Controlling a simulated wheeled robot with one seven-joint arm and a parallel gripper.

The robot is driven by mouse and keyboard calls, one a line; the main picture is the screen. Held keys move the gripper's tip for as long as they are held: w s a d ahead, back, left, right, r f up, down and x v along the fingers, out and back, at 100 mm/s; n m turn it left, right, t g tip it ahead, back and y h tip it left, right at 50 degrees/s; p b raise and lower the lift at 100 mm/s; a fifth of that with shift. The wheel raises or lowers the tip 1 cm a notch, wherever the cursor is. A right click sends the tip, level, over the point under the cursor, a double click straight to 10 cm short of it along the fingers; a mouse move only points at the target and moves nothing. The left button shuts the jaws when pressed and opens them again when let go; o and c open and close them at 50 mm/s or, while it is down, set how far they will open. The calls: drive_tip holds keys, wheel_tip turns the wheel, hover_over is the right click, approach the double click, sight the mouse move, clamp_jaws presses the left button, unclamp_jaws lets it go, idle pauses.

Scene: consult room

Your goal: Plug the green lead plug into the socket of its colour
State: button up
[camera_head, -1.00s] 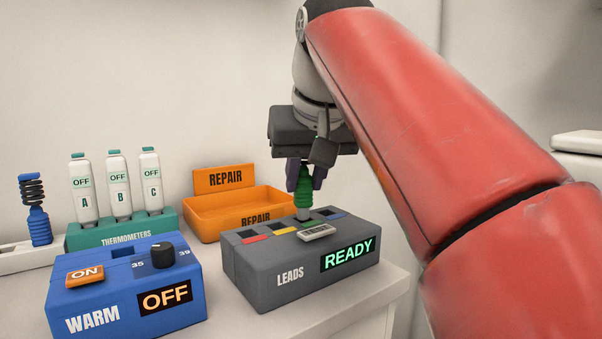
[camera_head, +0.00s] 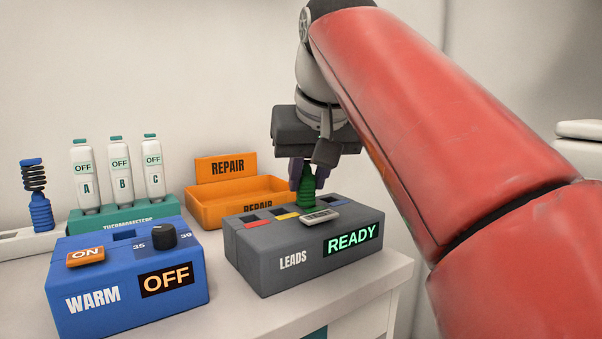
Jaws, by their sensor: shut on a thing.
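The green lead plug (camera_head: 307,184) is upright, with a ribbed body. My gripper (camera_head: 307,172) is shut on it from above. The box top has dark sockets in a row, with a red mark (camera_head: 258,224) and a yellow mark (camera_head: 287,216) in front of the left two. The plug and fingers hide the socket it meets, and I cannot see a green mark.
A blue WARM box (camera_head: 125,262) stands left, an orange REPAIR tray (camera_head: 206,210) behind. Thermometers (camera_head: 120,180) and a blue coiled-lead plug (camera_head: 40,212) stand at far left.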

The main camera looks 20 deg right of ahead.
drive_tip(key=o, duration=1.1)
drive_tip(key=shift+c, duration=0.2)
drive_tip(key=p+v, duration=0.2)
drive_tip(key=v, duration=0.5)
drive_tip(key=shift+s+r, duration=0.2)
drive_tip(key=shift+r, duration=0.1)
